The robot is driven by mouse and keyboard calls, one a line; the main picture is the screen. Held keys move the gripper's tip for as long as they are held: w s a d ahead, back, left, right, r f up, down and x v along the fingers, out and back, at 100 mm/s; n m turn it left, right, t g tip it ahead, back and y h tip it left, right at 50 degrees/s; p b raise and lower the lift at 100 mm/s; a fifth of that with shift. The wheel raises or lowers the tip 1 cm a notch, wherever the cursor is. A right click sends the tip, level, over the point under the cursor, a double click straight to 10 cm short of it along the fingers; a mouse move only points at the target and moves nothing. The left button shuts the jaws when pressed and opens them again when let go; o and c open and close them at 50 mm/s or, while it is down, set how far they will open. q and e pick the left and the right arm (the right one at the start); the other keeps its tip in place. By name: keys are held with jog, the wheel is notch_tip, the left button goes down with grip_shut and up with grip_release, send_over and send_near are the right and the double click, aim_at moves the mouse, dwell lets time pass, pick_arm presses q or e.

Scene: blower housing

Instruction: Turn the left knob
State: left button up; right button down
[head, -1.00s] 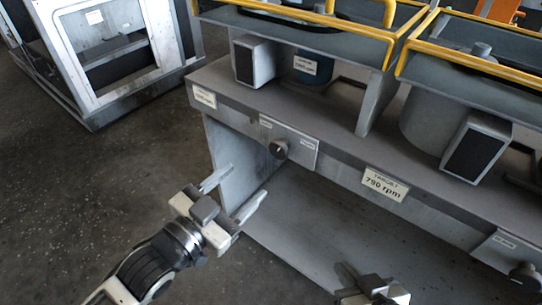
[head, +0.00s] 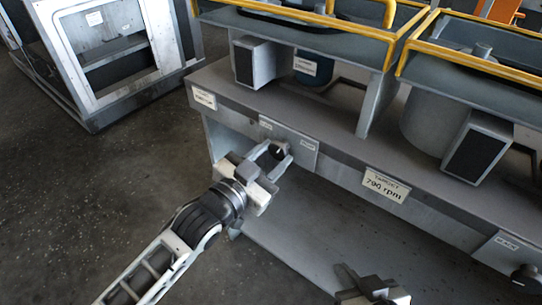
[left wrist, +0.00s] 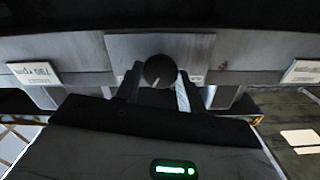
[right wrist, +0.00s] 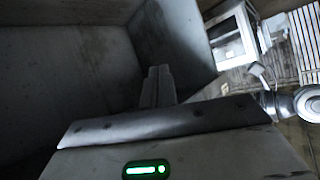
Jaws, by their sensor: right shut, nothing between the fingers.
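The left knob (head: 279,150) is a dark round dial on a grey plate (head: 301,152) on the front rail of the bench. In the left wrist view the same knob (left wrist: 160,71) has a light pointer mark at its lower left. My left gripper (head: 272,156) is open, its fingers either side of the knob. In the left wrist view the fingers (left wrist: 158,88) flank the knob with small gaps, not visibly squeezing it. My right gripper (head: 346,272) is shut and empty, low before the bench; its closed fingers (right wrist: 158,84) show in the right wrist view.
A second knob (head: 526,277) sits at the far right of the rail. A target label (head: 386,185) reads 790 rpm. Yellow rails (head: 418,45) and grey blower housings stand above. A grey metal frame (head: 105,50) stands at the back left.

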pick_arm(q)
jog(key=c, duration=0.4)
jog(key=shift+o, duration=0.2)
jog(key=shift+r+n+p, duration=0.3)
jog(key=shift+n+p, duration=0.4)
jog(key=shift+p, duration=0.3)
jog(key=shift+n+p, duration=0.6)
jog(key=shift+n, duration=0.1)
jog(key=shift+n+p, duration=0.45)
jog(key=shift+n, duration=0.25)
jog(key=shift+f+n, duration=0.15)
jog(key=shift+n, duration=0.25)
jog(key=shift+f, duration=0.15)
pick_arm(e)
jog(key=shift+d+r+g, duration=0.2)
jog(key=shift+r+g, duration=0.1)
jog(key=shift+r, duration=0.55)
